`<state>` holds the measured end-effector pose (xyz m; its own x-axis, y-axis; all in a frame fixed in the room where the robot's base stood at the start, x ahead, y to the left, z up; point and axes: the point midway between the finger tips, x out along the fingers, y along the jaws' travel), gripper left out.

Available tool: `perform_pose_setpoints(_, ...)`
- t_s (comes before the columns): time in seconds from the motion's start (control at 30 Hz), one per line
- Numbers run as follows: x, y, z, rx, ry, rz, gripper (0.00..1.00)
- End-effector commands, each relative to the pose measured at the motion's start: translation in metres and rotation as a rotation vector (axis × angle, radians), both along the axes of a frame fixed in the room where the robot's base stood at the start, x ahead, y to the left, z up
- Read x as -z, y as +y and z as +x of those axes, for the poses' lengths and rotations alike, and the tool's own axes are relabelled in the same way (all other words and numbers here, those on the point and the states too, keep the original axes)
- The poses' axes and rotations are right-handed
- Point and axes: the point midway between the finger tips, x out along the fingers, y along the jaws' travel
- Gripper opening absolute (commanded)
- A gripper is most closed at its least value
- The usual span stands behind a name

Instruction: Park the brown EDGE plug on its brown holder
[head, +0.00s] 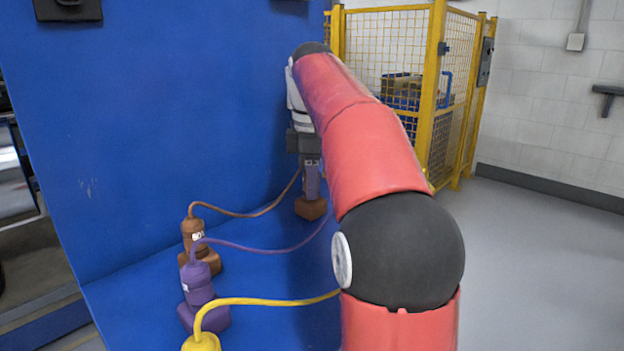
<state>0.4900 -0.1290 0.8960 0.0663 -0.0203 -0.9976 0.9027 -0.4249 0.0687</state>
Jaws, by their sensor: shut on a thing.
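My gripper (311,182) points down in front of the blue back panel and is shut at the end of a brown cable (245,215). The held brown plug is largely hidden by the fingers. A brown block (311,208) shows directly below the fingertips; I cannot tell whether it is the plug's lower part or the holder. At the left, the cable's other end enters the top of a brown connector (191,228) with a white label, upright on a brown base (207,262). The lettering is too small to read.
A purple connector (198,285) and a yellow connector (202,342) stand nearer, their purple (265,250) and yellow (265,300) cables running right behind my arm. The blue panel (150,120) rises close behind. A yellow mesh fence (395,45) stands beyond; grey floor is free at right.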

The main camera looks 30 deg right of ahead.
Motion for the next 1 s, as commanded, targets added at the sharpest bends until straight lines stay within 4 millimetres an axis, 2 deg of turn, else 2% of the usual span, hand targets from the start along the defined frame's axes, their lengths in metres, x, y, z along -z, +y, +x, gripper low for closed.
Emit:
perform_pose_setpoints(0.03,0.031,0.0,-0.001,0.001,0.079,0.024,0.0)
perform_pose_setpoints(1.0,0.017,0.0,-0.002,0.0,0.079,0.024,0.0)
